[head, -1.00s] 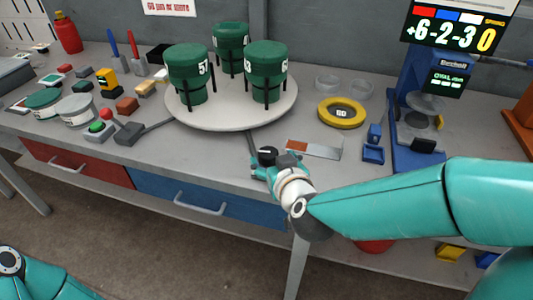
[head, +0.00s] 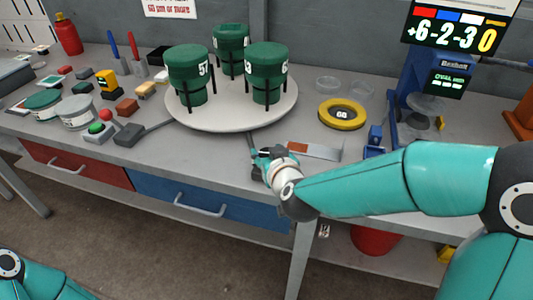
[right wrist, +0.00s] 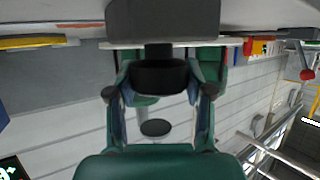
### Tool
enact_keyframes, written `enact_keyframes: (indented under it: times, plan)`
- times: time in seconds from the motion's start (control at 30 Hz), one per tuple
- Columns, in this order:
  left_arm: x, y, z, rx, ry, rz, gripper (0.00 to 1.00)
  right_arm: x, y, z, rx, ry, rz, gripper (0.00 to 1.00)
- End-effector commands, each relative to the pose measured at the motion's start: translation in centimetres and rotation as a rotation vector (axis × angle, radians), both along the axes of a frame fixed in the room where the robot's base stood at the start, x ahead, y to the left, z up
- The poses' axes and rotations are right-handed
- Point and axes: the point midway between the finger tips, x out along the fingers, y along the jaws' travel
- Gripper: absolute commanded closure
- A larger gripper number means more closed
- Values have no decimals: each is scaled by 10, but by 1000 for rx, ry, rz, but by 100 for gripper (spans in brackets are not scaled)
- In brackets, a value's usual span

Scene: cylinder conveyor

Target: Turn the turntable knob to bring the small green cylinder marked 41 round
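The round pale turntable (head: 228,122) stands at the back of the bench with three dark green cylinders in black posts. The left cylinder (head: 189,62) reads 57. The right cylinder (head: 266,62) and back cylinder (head: 231,40) have markings I cannot read fully; I cannot make out 41. My right gripper (head: 262,156) is at the black knob in front of the turntable and partly hides it. In the right wrist view, the knob (right wrist: 158,77) lies between the fingers of my right gripper (right wrist: 159,93), with gaps on both sides. My left gripper is out of view.
A yellow ring (head: 342,113) and a flat metal plate (head: 316,151) lie right of the knob. A blue measuring stand (head: 418,120) is further right.

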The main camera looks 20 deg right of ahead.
Motion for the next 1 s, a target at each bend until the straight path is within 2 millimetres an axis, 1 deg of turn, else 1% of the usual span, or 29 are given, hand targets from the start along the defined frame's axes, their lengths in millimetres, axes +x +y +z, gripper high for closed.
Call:
enact_keyframes:
  times: [0.03, 0.07, 0.17, 0.37, 0.53, 0.8, 0.83, 0.97, 1.0]
  plan:
    - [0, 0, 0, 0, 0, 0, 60, 0, 0, 0, 0, 0, 0, 78]
    - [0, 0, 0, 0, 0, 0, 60, 0, 0, 0, 0, 0, 0, 83]
    - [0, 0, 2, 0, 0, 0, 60, 0, 1, 1, 0, 1, -5, 83]
    - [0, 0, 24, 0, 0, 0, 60, 0, 2, 4, -1, 4, -100, 83]
    - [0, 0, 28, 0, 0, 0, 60, 0, 1, 1, 0, 3, -155, 83]
    - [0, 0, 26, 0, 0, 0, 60, 0, 1, -1, 0, 2, -160, 83]
    - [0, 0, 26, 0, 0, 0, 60, -1, 1, -1, 0, 2, -160, 45]
    - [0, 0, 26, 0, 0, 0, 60, 0, 1, -1, 0, 2, -159, 24]
    - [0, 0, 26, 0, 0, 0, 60, 0, 1, -1, 0, 2, -160, 23]
